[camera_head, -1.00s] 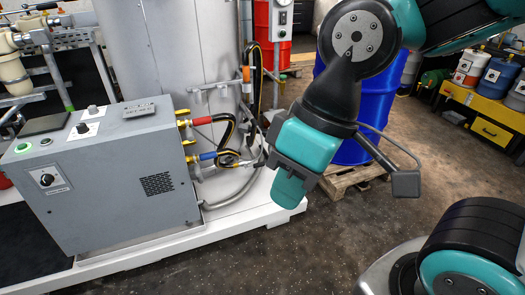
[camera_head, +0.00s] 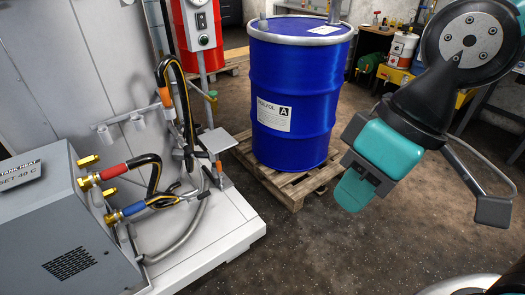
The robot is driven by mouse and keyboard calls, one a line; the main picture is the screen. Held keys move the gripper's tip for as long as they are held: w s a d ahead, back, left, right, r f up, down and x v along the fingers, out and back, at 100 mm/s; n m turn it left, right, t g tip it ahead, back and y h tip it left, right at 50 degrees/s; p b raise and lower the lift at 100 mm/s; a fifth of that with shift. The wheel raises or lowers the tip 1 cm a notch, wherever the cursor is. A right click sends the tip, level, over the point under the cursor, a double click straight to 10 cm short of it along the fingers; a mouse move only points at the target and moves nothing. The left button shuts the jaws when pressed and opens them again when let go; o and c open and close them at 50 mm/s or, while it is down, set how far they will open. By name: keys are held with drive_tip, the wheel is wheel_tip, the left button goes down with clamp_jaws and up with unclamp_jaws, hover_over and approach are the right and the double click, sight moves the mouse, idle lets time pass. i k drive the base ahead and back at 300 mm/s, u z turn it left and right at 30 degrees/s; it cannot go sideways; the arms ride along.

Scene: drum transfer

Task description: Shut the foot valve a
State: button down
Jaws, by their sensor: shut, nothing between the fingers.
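My gripper (camera_head: 353,192), teal and dark grey, hangs at the right of the picture, in front of and to the right of the blue drum (camera_head: 292,90). Its fingers point down and left, shut, with nothing held. The drum is marked A and stands upright on a wooden pallet (camera_head: 243,153). I cannot clearly identify foot valve a.
A grey heater box (camera_head: 70,235) with red and blue hose fittings stands at lower left on a white plinth (camera_head: 215,240). A red drum (camera_head: 183,40) and a post with a switch box (camera_head: 203,25) stand behind. The floor (camera_head: 300,250) in front of the pallet is clear.

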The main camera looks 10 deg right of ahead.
sight(219, 167)
drive_tip(key=z, duration=0.1)
drive_tip(key=i, duration=1.2)
drive_tip(key=u, duration=0.65)
